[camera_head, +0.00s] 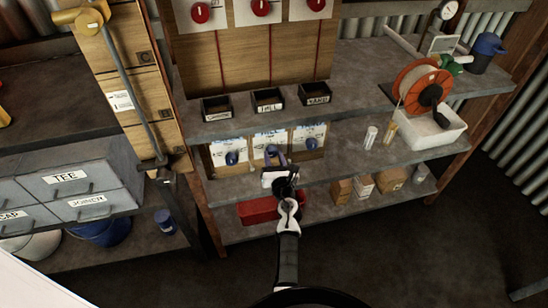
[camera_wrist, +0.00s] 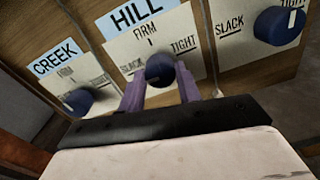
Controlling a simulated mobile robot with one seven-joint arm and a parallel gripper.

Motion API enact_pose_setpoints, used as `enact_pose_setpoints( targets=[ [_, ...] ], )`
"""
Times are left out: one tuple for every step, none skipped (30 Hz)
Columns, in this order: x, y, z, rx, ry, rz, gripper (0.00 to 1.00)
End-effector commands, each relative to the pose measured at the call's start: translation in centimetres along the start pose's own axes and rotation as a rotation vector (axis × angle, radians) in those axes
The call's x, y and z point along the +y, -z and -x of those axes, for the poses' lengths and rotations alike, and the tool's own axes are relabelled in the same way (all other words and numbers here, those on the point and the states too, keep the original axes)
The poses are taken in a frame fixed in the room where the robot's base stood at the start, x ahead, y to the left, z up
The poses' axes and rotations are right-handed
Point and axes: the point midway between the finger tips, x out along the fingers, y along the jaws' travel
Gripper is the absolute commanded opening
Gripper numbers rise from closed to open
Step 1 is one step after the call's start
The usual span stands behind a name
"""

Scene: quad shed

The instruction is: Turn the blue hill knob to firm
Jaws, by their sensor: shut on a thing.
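The blue hill knob (camera_wrist: 160,70) sits on a pale plate under the HILL label (camera_wrist: 136,17). FIRM is printed above it with a short tick, SLACK at lower left and TIGHT at upper right. My gripper (camera_wrist: 160,88) has its two purple fingers on either side of the knob, shut on it. I cannot clearly tell which way the knob's pointer faces. In the head view my gripper (camera_head: 275,160) reaches the middle panel on the shelf and partly covers the knob.
A red box (camera_head: 258,212) lies on the shelf below. Clear jars (camera_head: 370,137) and a reel (camera_head: 418,83) stand to the right.

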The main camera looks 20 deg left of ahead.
Motion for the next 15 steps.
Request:
enact_pose_setpoints(
  targets=[
    [0.0,-0.14,-0.02,0.001,0.001,-0.015,0.11],
    [0.0,-0.17,-0.02,0.001,0.001,-0.026,0.11],
    [0.0,-0.2,-0.02,0.002,0.001,-0.043,0.11],
    [0.01,-0.23,-0.02,0.002,0.001,-0.057,0.11],
    [0.01,-0.27,-0.02,0.002,0.001,-0.074,0.11],
    [0.01,-0.32,-0.03,0.003,0.002,-0.098,0.11],
    [0.01,-0.35,-0.03,0.003,0.002,-0.119,0.11],
    [0.01,-0.36,-0.03,0.004,0.002,-0.141,0.11],
    [0.01,-0.37,-0.03,0.005,0.002,-0.173,0.11],
    [0.01,-0.39,-0.03,0.006,0.002,-0.196,0.11],
    [0.02,-0.43,-0.03,0.006,0.002,-0.223,0.11],
    [0.02,-0.46,-0.04,0.007,0.003,-0.259,0.11],
    [0.02,-0.46,-0.04,0.008,0.003,-0.287,0.11],
    [0.02,-0.45,-0.04,0.009,0.003,-0.316,0.11],
    [0.02,-0.47,-0.04,0.01,0.003,-0.354,0.11]
  ],
)
